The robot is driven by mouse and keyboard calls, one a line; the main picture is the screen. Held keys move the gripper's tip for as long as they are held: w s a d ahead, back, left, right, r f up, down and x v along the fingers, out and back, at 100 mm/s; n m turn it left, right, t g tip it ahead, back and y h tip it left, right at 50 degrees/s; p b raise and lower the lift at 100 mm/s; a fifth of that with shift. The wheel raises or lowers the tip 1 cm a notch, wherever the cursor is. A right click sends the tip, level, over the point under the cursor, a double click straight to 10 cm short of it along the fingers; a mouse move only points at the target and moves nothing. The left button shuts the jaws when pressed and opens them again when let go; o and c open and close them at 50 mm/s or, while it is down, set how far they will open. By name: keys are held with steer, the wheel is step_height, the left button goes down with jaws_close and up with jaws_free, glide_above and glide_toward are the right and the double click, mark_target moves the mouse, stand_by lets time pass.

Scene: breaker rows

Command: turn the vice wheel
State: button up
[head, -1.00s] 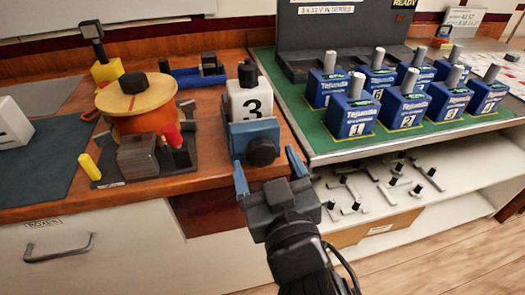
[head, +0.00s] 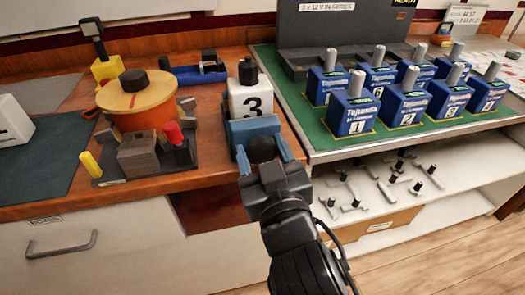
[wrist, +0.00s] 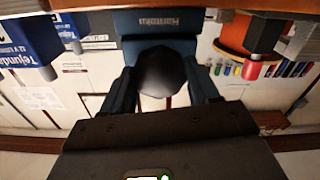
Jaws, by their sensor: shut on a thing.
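The vice wheel is a round black knob (head: 262,149) on the front of a blue vice (head: 254,126) at the bench's front edge. My gripper (head: 264,160) is at the vice front, with one blue finger on each side of the knob, shut on it. In the wrist view the knob (wrist: 161,72) sits between the two fingers, with the lettered blue vice body (wrist: 170,22) behind it. A white block marked 3 (head: 249,97) with a black top stands at the vice, above the knob.
To the left stand an orange and yellow round fixture (head: 138,103), a grey block (head: 138,156) and a yellow peg (head: 90,165). To the right, several blue numbered batteries (head: 359,113) stand on a green mat. A shelf (head: 440,195) below holds several small metal parts.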

steer(key=shift+c, duration=0.9)
steer(key=shift+n, duration=0.4)
steer(key=o, duration=1)
steer(key=shift+c, duration=0.2)
steer(key=shift+s, duration=0.1)
steer(key=v, duration=0.7)
steer(key=shift+s, duration=0.35)
